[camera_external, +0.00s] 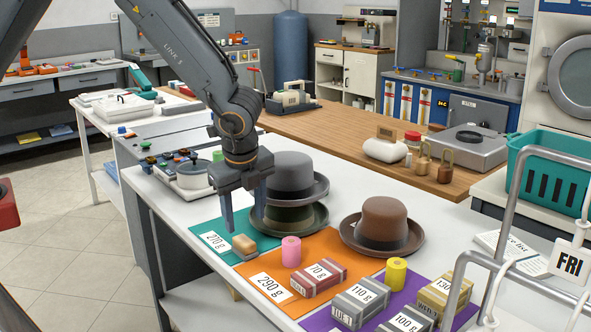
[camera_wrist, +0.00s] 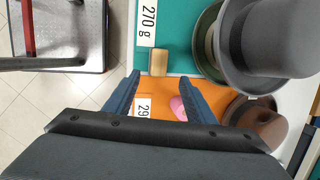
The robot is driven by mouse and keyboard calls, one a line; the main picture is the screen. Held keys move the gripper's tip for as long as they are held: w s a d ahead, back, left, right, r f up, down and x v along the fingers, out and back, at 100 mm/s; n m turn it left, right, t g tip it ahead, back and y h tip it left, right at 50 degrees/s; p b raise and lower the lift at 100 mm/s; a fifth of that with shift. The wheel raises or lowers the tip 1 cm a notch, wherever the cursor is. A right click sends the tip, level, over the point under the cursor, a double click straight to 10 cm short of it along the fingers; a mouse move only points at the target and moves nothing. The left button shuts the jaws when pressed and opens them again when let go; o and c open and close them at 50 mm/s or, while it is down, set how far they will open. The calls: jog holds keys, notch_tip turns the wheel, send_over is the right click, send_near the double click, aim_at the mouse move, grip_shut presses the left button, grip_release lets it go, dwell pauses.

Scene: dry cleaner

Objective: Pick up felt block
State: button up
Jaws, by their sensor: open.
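In the wrist view my gripper (camera_wrist: 160,80) has one finger on each side of the block's line. The block's far side is hidden in the external view.
A grey hat (camera_external: 291,175) is stacked on a green hat (camera_external: 290,219) close right of my gripper. A brown hat (camera_external: 384,222) stands farther right.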

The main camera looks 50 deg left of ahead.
aim_at(244, 240)
jog(key=x, duration=0.2)
jog(key=shift+a+f, duration=0.15)
jog(key=shift+f, duration=0.1)
jog(key=p+x, duration=0.2)
jog(key=x, duration=0.1)
jog(key=shift+s+a+f, duration=0.1)
jog(key=shift+a+f, duration=0.15)
jog(key=shift+a, duration=0.25)
jog(key=shift+a+f, duration=0.1)
jog(key=shift+f, duration=0.65)
jog(key=c, duration=1.2)
